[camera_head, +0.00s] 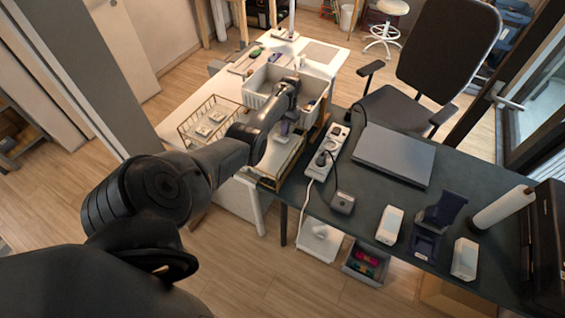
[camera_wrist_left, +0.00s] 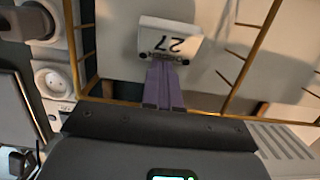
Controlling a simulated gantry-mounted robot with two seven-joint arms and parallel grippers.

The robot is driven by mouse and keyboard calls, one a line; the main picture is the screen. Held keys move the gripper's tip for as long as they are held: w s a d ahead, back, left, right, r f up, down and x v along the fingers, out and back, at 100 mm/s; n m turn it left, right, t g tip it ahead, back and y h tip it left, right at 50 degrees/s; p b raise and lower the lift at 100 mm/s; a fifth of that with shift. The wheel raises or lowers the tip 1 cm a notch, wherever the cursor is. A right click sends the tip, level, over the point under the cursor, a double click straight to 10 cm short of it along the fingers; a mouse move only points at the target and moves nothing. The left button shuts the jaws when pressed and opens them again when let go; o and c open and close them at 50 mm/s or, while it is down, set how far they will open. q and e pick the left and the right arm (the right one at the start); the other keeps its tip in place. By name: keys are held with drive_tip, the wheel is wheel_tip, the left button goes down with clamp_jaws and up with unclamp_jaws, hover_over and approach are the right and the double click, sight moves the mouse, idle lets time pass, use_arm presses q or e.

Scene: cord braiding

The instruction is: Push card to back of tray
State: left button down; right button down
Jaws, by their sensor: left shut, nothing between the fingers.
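A white card (camera_wrist_left: 180,38) marked "27" is in the left wrist view, in a gold wire tray (camera_wrist_left: 252,55) with a pale bottom. The number looks upside down there. The tray also shows in the head view (camera_head: 270,182), beside the dark desk. My left gripper (camera_wrist_left: 165,62) is shut and empty, with its purple fingers together. Its tips are at the card's near edge and hide part of it; I cannot tell if they touch. In the head view the left gripper (camera_head: 284,127) is low over the tray, and I cannot make out the card. My right gripper is not in view.
A second gold wire basket (camera_head: 188,130) with small items stands left of my arm. A white bin (camera_head: 256,80) is behind. A power strip (camera_head: 322,158) and a closed laptop (camera_head: 395,155) are on the dark desk at right.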

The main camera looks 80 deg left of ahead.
use_arm(q)
drive_tip(key=shift+w+d+f, duration=0.15)
drive_tip(key=shift+f, duration=0.1)
drive_tip(key=shift+d, duration=0.1)
